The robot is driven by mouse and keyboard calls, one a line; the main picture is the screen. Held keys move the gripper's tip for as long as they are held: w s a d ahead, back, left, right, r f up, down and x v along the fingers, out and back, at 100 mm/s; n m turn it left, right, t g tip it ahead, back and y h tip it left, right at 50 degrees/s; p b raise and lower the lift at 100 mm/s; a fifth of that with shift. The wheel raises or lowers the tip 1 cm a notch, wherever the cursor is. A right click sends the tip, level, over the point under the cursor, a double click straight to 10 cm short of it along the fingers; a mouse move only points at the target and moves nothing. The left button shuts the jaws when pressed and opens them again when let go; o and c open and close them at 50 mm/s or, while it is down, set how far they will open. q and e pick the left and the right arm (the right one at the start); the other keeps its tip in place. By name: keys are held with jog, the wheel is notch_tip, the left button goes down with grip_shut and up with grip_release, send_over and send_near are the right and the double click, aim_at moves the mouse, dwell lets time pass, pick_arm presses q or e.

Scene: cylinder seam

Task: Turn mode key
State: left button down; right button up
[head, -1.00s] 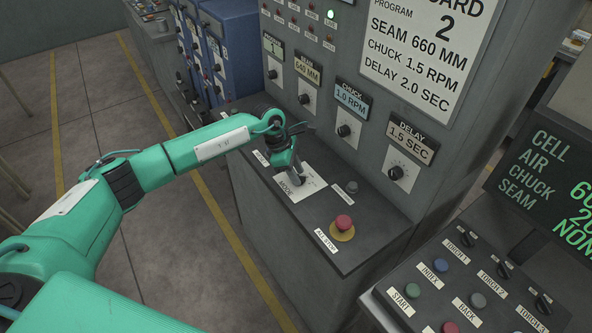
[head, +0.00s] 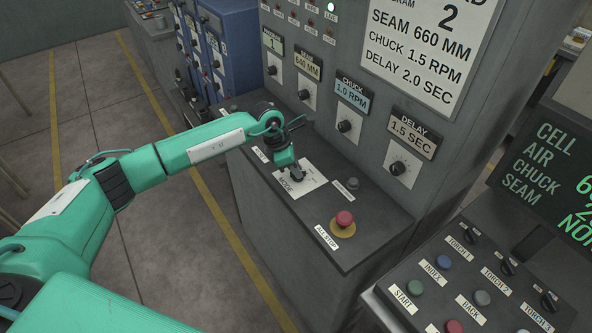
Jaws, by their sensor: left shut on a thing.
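The mode key sits on a white plate (head: 312,178) lettered MODE, on the sloped desk of the grey control cabinet. My left gripper (head: 294,176) points down at this plate and is shut on the mode key. The fingers and wrist hide most of the key, so its angle cannot be read. My right gripper is not in view.
A red all-stop button (head: 344,219) on a yellow ring stands to the right of the plate, with a small grey button (head: 352,184) behind it. Dials such as the delay knob (head: 398,168) line the upright panel. A button console (head: 470,285) stands at lower right.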

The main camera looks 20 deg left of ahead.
pick_arm(q)
jog(key=n+t+b, duration=0.1)
jog(key=n+b, duration=0.1)
jog(key=n, duration=0.1)
jog(key=shift+f, duration=0.1)
jog(key=shift+s+d+n+t+y+b, duration=0.1)
jog(key=shift+n+t+y+b, duration=0.45)
jog(key=shift+n, duration=0.75)
jog(key=c, duration=1.5)
grip_release()
jog(key=shift+o, duration=0.2)
jog(key=shift+g, duration=0.25)
jog(key=shift+r, duration=0.2)
jog(key=b+v, duration=0.3)
jog(key=v, duration=1)
jog(key=shift+s+r+b, duration=0.2)
jog(key=shift+r+b, duration=0.1)
